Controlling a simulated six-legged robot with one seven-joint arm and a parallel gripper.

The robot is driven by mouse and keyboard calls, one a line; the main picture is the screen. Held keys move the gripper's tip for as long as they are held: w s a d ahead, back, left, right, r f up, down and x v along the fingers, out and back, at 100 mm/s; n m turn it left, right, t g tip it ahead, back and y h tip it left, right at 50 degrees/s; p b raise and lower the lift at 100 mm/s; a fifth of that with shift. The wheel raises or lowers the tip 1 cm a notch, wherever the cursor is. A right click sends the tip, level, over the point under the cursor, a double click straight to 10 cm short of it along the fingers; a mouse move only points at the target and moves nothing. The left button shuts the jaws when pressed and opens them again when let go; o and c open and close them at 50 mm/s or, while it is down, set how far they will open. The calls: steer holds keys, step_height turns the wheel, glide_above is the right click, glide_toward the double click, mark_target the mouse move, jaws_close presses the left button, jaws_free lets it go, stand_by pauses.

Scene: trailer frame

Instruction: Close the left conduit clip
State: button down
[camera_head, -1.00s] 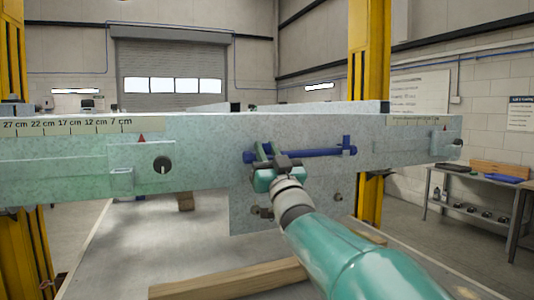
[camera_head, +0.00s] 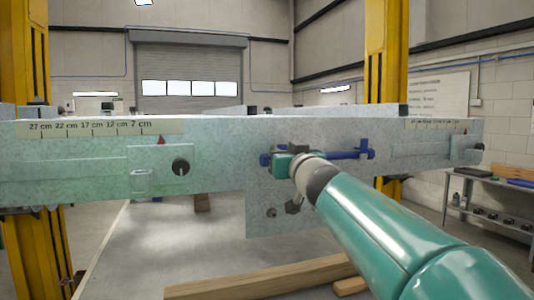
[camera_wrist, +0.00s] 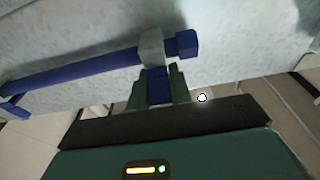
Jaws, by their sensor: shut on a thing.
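The blue conduit (camera_head: 342,155) runs level along the grey plate of the trailer frame. Its left end has a blue block (camera_head: 265,160), also in the wrist view (camera_wrist: 187,43). In the wrist view a grey clip piece (camera_wrist: 151,44) lies across the conduit beside that block. My gripper (camera_head: 284,162) is at this left end. In the wrist view its green fingers (camera_wrist: 160,80) are closed on a blue clip flap (camera_wrist: 159,88) next to the grey piece. In the head view my gripper hides most of the left clip. The right clip's blue tab (camera_head: 364,147) stands upright.
A round black knob (camera_head: 180,167) and a scale strip (camera_head: 95,128) are on the beam to the left. Yellow posts (camera_head: 388,60) stand at both sides. Wooden beams (camera_head: 270,278) lie below. A workbench (camera_head: 490,185) stands at the right.

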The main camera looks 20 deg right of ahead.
steer(key=shift+g, duration=0.3)
stand_by(0.4)
steer(key=c, duration=1.3)
jaws_free()
steer(key=shift+w, duration=0.1)
steer(key=shift+o, duration=0.2)
steer(key=s+a+f, duration=0.1)
steer(key=s, duration=1.2)
steer(key=shift+s+a+f, duration=0.2)
steer(key=shift+s+f, duration=0.15)
steer(key=shift+s, duration=0.05)
